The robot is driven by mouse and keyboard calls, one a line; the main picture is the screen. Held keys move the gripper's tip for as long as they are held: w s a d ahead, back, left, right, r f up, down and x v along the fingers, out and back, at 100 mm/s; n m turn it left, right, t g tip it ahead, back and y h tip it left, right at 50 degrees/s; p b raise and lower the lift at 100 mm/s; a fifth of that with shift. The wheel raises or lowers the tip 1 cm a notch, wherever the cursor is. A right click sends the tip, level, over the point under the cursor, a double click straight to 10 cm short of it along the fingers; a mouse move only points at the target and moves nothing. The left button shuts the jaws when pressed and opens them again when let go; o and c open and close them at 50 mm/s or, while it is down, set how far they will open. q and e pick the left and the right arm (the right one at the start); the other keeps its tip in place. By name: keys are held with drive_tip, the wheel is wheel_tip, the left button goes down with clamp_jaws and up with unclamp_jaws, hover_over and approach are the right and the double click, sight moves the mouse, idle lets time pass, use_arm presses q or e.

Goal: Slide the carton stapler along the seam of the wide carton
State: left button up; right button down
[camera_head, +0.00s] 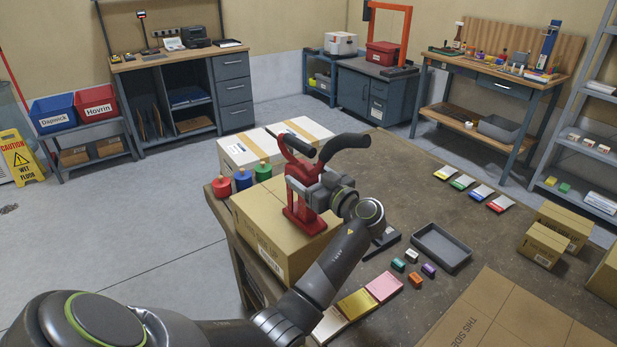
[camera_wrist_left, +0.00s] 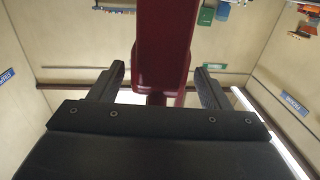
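The red carton stapler (camera_head: 303,219) with black handles stands upright on top of the wide brown carton (camera_head: 262,228), near the carton's right side. The carton is at the table's left end. My left gripper (camera_head: 316,186) is around the stapler's red body, below the handles. In the left wrist view the red stapler body (camera_wrist_left: 163,45) stands between the two dark fingers of my left gripper (camera_wrist_left: 160,88). The arm and gripper hide part of the carton top. My right gripper is not in view.
Red, blue and green small containers (camera_head: 243,180) and white boxes (camera_head: 246,150) stand behind the carton. A grey tray (camera_head: 441,248), small coloured blocks (camera_head: 413,256) and coloured packets (camera_head: 384,287) lie to the right. A flat cardboard sheet (camera_head: 510,318) lies at the front right. The table's middle is mostly clear.

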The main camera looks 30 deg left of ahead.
use_arm(q)
drive_tip(key=shift+f, duration=0.5)
drive_tip(key=shift+s+d+b, duration=0.1)
drive_tip(key=shift+d+b, duration=0.35)
drive_tip(key=shift+d, duration=0.05)
drive_tip(key=b+v, duration=0.4)
drive_tip(key=v, duration=0.7)
drive_tip(key=shift+r+b, duration=0.3)
drive_tip(key=shift+r, duration=0.1)
